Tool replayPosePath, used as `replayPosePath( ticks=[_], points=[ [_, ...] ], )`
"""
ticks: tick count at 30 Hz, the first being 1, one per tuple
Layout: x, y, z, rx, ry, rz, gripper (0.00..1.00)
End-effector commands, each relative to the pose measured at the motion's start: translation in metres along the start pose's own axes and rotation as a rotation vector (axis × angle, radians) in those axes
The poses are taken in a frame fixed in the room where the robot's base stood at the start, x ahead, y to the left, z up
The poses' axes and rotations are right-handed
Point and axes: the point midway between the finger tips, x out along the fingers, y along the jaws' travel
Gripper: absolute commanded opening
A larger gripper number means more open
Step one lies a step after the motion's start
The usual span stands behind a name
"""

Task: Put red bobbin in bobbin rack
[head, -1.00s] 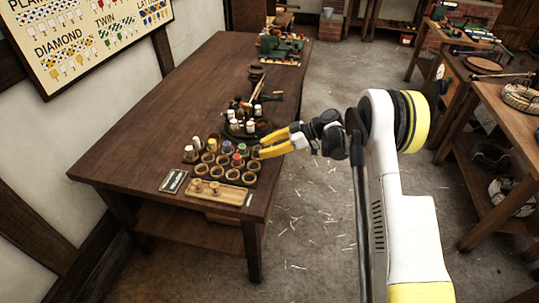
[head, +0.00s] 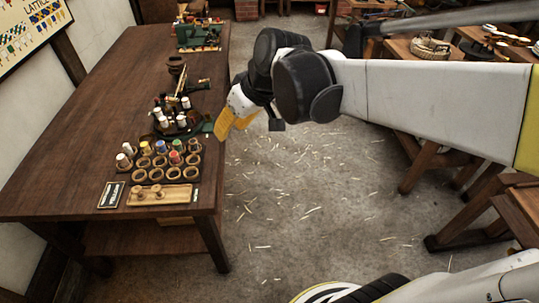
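The bobbin rack (head: 158,168) sits near the front right corner of the long wooden table, with rows of round wooden-rimmed holes. A small red-topped piece (head: 175,157), which looks like the red bobbin, appears to stand in the rack's middle row at the right. Bobbins with other colours, among them green and blue, stand in the back row. My gripper (head: 230,130) is off the table's right edge, above and to the right of the rack and apart from it. Its yellow fingers look spread, and I see nothing between them.
A dark round tray (head: 183,134) with white bobbins stands behind the rack. A light wooden board (head: 160,195) with small knobs and a dark label plate (head: 111,195) lie in front. Green machinery (head: 198,35) stands at the far end. The table's left side is clear.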

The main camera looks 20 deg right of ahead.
Motion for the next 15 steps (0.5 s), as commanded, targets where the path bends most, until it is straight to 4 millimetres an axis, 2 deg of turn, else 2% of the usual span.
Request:
replayPosePath(
  ticks=[1,3,7,10,15],
  points=[
    [-0.014,-0.005,0.022,0.037,0.004,0.045,0.33],
    [-0.028,-0.006,0.049,0.095,0.015,0.108,0.33],
    [-0.046,-0.007,0.093,0.184,0.049,0.208,0.33],
    [-0.052,-0.005,0.117,0.233,0.076,0.261,0.33],
    [-0.055,-0.003,0.137,0.274,0.105,0.303,0.33]
  ],
)
